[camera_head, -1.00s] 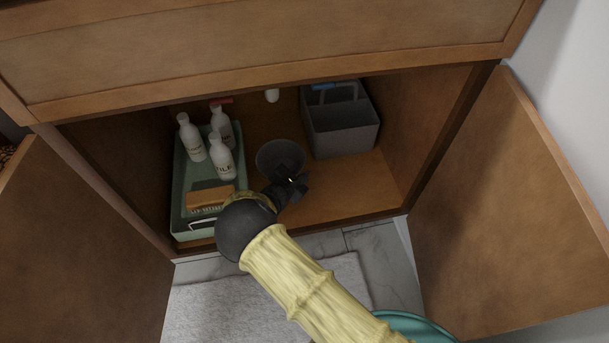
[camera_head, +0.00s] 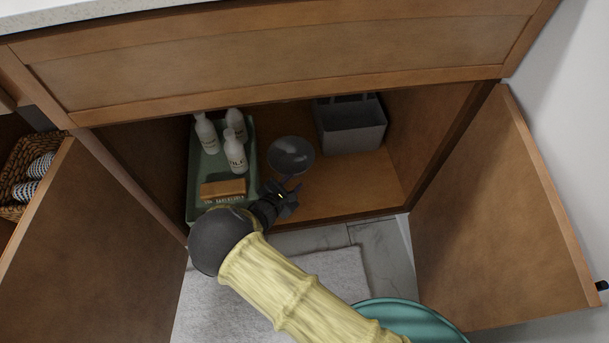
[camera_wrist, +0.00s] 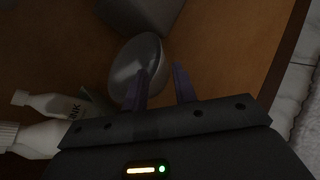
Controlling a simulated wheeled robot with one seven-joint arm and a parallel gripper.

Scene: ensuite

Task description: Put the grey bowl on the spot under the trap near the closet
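The grey bowl (camera_head: 291,156) is inside the open cabinet, on its wooden floor (camera_head: 345,190), between the green tray and the grey caddy. It also shows in the wrist view (camera_wrist: 136,62), just beyond my fingers. My gripper (camera_head: 288,197) is at the cabinet's front opening, on the near side of the bowl. In the wrist view, its two dark fingers (camera_wrist: 160,88) stand apart with nothing clamped between them. The left finger overlaps the bowl in the picture; I cannot tell whether it touches. The trap is not visible now; the cabinet's upper front covers that area.
A green tray (camera_head: 194,196) with several white bottles (camera_head: 236,152) and an orange-brown box (camera_head: 223,189) is left of the bowl. A grey caddy (camera_head: 352,138) is behind right. Open doors (camera_head: 500,220) flank the cabinet. A teal round object (camera_head: 415,318) is in front.

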